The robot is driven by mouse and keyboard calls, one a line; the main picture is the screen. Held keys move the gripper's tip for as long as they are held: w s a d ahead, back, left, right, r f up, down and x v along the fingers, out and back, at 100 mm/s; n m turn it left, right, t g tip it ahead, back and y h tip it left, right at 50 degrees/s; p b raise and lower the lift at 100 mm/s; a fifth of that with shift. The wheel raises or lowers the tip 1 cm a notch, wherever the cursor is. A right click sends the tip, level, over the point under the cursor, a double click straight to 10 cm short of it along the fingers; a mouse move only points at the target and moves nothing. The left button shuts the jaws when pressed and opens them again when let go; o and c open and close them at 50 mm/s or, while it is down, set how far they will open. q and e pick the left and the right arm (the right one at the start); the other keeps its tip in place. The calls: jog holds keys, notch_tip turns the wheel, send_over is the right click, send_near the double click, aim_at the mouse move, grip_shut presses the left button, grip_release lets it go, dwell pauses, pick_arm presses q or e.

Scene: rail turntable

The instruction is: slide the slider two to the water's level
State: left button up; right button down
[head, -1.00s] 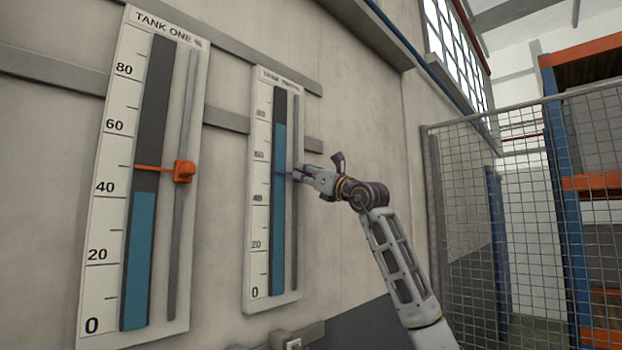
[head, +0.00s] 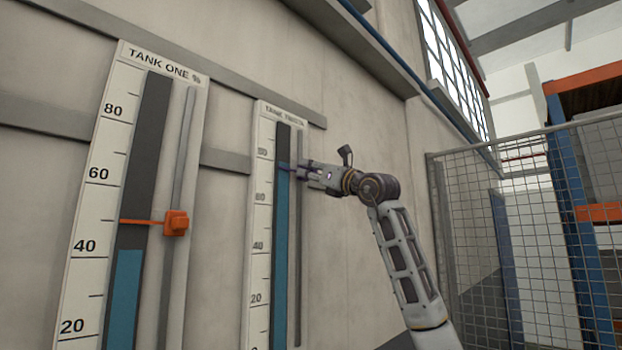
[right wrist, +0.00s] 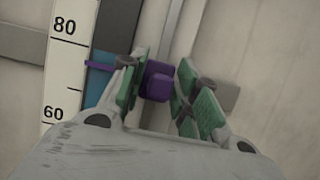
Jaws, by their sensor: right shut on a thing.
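The tank two gauge (head: 262,210) is a tall white scale on the wall with a dark column and blue water (head: 281,250) in it. My right gripper (head: 304,170) is shut on the purple slider, with green finger pads on either side of the knob in the right wrist view (right wrist: 163,88). The fingers hide much of the slider in the head view. My left gripper is not in view.
The tank one gauge (head: 98,180) hangs to the left, its orange slider (head: 175,223) a little above its water. A horizontal wall rail (head: 225,160) runs behind the gauges. A wire mesh fence (head: 500,230) stands at the right, with shelving behind it.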

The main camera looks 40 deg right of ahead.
jog(key=shift+r, duration=0.95)
jog(key=c, duration=1.3)
grip_release()
jog(key=shift+s, duration=0.1)
jog(key=v, duration=1.2)
jog(key=shift+r, duration=0.1)
